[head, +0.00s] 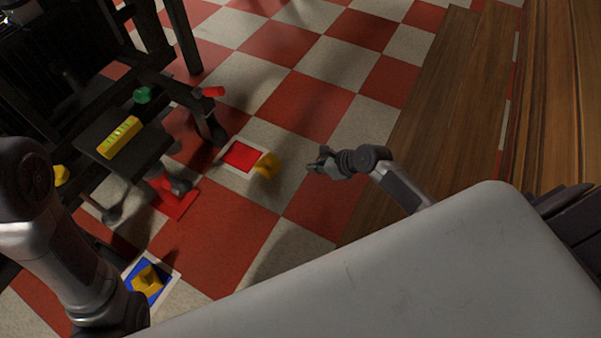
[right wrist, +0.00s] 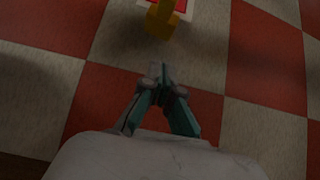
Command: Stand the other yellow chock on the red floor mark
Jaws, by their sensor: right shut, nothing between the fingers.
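The red floor mark (head: 240,155), a red square with a white border, lies on the checkered floor in the middle of the head view. A yellow chock (head: 266,165) is at its right corner, overlapping the border in the picture; it also shows at the top of the right wrist view (right wrist: 162,20). Another yellow chock (head: 147,281) is on a blue, white-bordered mark (head: 133,268) at lower left. My right gripper (head: 316,161) is shut and empty, to the right of the first chock and apart from it. My left arm shows at left, but its gripper is not visible.
A dark frame with a low shelf (head: 98,142) stands at left, holding a yellow level-like block (head: 119,138) and a green object (head: 142,95). A red-ended part (head: 213,92) juts from it. Wooden boards (head: 440,100) lie at right. Floor around the right gripper is clear.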

